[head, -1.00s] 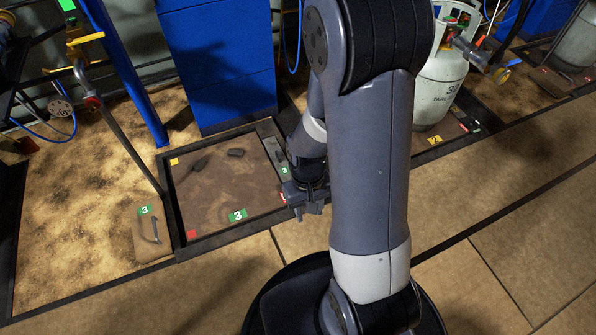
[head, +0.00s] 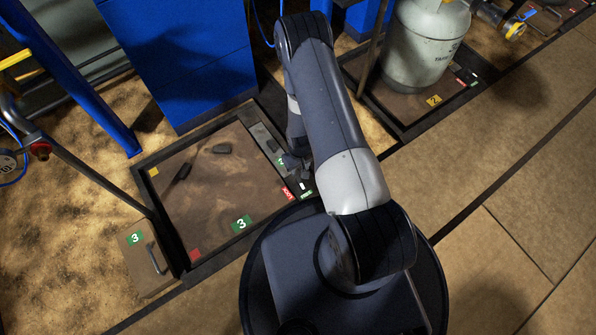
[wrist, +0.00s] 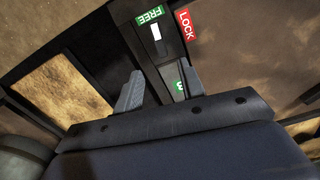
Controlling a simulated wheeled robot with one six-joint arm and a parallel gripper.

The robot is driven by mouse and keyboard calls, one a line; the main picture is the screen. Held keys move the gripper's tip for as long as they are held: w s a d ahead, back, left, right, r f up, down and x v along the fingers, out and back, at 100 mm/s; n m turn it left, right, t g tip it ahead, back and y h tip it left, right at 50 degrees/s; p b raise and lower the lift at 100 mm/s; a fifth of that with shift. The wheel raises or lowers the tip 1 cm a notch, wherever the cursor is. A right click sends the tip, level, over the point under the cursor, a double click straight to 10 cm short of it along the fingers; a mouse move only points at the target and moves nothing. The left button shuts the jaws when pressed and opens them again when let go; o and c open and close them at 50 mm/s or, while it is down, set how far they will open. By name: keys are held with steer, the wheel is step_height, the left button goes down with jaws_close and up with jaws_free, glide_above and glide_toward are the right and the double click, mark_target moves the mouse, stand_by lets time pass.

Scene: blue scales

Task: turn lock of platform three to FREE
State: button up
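Platform three (head: 215,185) is a brown plate in a dark frame, with a green "3" label (head: 241,222). Its lock strip runs along the right edge. The red LOCK label (head: 288,193) and the green FREE label (head: 306,195) lie at the strip's near end. In the wrist view, the FREE label (wrist: 150,15) and LOCK label (wrist: 187,25) are at the top, with a small white piece (wrist: 157,32) just under FREE. My gripper (wrist: 160,88) is open above the strip, its fingers apart, with nothing seen held. A green "3" label (wrist: 180,87) shows beside the right finger. In the head view my arm partly hides the strip.
A blue cabinet (head: 185,60) stands behind the platform. A white gas cylinder (head: 425,45) stands on another platform at the right. A hatch with a handle (head: 145,265) lies at the left. The floor at the lower right is clear.

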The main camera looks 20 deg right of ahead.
mark_target(300, 182)
step_height(300, 182, down, 11)
steer(key=b, duration=0.4)
steer(key=shift+r, duration=0.15)
jaws_close()
